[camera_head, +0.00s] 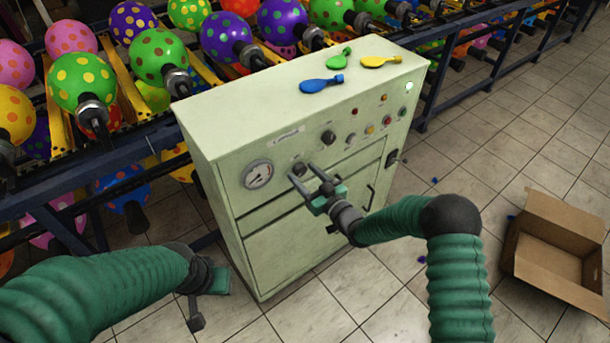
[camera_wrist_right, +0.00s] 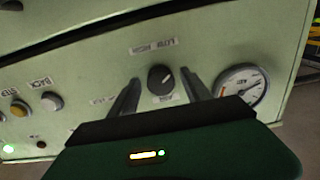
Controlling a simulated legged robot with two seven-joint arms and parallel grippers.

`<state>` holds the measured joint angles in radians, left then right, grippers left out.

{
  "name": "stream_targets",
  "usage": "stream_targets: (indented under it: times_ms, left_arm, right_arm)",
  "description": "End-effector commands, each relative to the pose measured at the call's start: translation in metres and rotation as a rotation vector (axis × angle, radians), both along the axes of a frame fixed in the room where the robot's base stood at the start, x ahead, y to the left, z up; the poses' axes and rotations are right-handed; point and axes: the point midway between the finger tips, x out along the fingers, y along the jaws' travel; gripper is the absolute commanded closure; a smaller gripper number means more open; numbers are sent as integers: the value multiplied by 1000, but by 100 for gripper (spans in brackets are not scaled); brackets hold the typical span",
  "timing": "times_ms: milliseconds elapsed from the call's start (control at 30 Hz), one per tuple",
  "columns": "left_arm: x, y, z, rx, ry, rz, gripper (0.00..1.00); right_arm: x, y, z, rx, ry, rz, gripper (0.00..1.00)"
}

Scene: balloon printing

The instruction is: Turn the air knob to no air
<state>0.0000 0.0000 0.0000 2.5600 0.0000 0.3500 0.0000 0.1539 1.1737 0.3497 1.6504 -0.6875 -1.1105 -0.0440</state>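The pale green control cabinet (camera_head: 225,160) stands in the middle of the head view. A black knob (camera_wrist_right: 161,79) on its front panel has a light pointer mark and labels around it, too blurred to read fully. My right gripper (camera_head: 306,173) is at the panel, with its fingers spread. In the right wrist view the right gripper (camera_wrist_right: 158,88) has one finger on each side of the knob, with visible gaps; contact is not seen. My left gripper (camera_head: 208,290) hangs low at the cabinet's left front, and its fingers are not clearly shown.
A round pressure gauge (camera_head: 258,174) is beside the knob. Another black knob (camera_head: 328,137) and several buttons and lamps lie along the panel. Deflated balloons (camera_head: 322,84) lie on top. Racks of dotted balloons (camera_head: 160,57) stand behind. An open cardboard box (camera_head: 556,250) is on the floor at right.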

Motion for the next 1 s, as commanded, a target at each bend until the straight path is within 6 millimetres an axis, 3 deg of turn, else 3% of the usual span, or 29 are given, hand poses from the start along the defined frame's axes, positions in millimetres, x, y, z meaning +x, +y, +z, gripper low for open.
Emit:
stream_targets:
  times_ms: [67, 400, 667, 933, 967, 1000]
  left_arm:
    - [0, 0, 0, 0, 0, 0, 64]
    - [0, 0, 0, 0, 0, 0, 64]
    - [0, 0, -21, 0, 0, 0, 64]
    - [0, 0, -19, 0, 0, 0, 64]
    - [0, 0, -19, 0, 0, 0, 64]
    - [0, 0, -19, 0, 0, 0, 64]
  right_arm:
    - [0, 0, 0, 0, 0, 0, 55]
    - [0, -1, 0, 0, 0, -1, 100]
    - [0, 0, -4, -118, -86, 1, 100]
    - [0, -1, -1, -137, -97, 0, 100]
    - [0, -1, -1, -138, -96, 0, 62]
    - [0, -1, -1, -138, -96, 0, 56]
